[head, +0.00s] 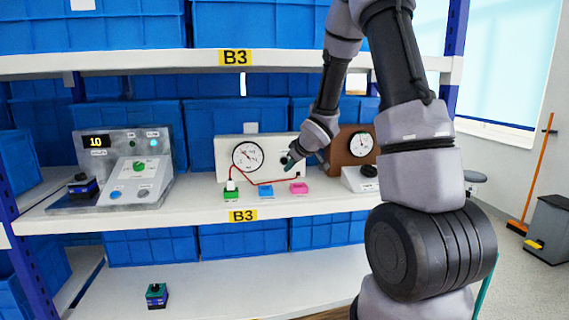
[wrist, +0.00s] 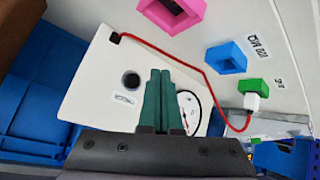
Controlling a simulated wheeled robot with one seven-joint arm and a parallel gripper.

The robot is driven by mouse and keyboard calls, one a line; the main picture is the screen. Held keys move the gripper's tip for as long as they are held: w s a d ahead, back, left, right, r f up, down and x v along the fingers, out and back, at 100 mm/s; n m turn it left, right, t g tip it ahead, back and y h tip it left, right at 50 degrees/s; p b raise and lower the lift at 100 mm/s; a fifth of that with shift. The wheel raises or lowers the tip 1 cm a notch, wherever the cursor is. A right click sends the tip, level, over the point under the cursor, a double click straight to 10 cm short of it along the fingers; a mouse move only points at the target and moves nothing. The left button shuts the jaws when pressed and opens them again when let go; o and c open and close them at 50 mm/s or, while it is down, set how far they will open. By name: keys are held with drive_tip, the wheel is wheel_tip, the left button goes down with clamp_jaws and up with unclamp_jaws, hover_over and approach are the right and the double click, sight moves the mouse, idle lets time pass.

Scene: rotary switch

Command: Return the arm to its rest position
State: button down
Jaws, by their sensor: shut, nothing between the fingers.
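My gripper (head: 290,161) is at the middle shelf, in front of the white panel (head: 222,157) with a round dial gauge (head: 247,156). In the wrist view its green fingers (wrist: 158,102) are together with nothing between them, over the white panel (wrist: 85,95). A dark round knob (wrist: 131,81) shows on the panel just left of the fingers. In the head view a dark knob (head: 284,160) is partly hidden by the fingertips. My arm reaches in from the right and covers part of the brown box (head: 343,146). I cannot tell whether the fingers touch the panel.
A red cable (wrist: 190,62) runs from the panel to a white plug (wrist: 252,102) at the green socket (head: 231,193). Blue (head: 265,191) and pink (head: 299,188) sockets stand beside it. A grey control box (head: 123,168) is at left. Blue bins (head: 92,25) fill the shelves.

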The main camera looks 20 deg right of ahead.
drive_tip(key=shift+s+d+r, duration=0.1)
drive_tip(key=shift+r, duration=0.25)
drive_tip(key=s+d+r+m+h, duration=0.35)
drive_tip(key=s+r+m, duration=0.35)
drive_tip(key=s+r, duration=0.75)
drive_tip(key=s+a+r+m+g+y, duration=0.1)
drive_tip(key=s+a+r, duration=0.1)
drive_tip(key=s, duration=0.7)
drive_tip(key=s+a+r+m+g+y, duration=0.1)
drive_tip(key=s+a+r+m+y, duration=0.1)
drive_tip(key=s, duration=0.7)
drive_tip(key=shift+s+a+r+m, duration=0.3)
drive_tip(key=shift+a+r, duration=0.4)
drive_tip(key=shift+r, duration=0.15)
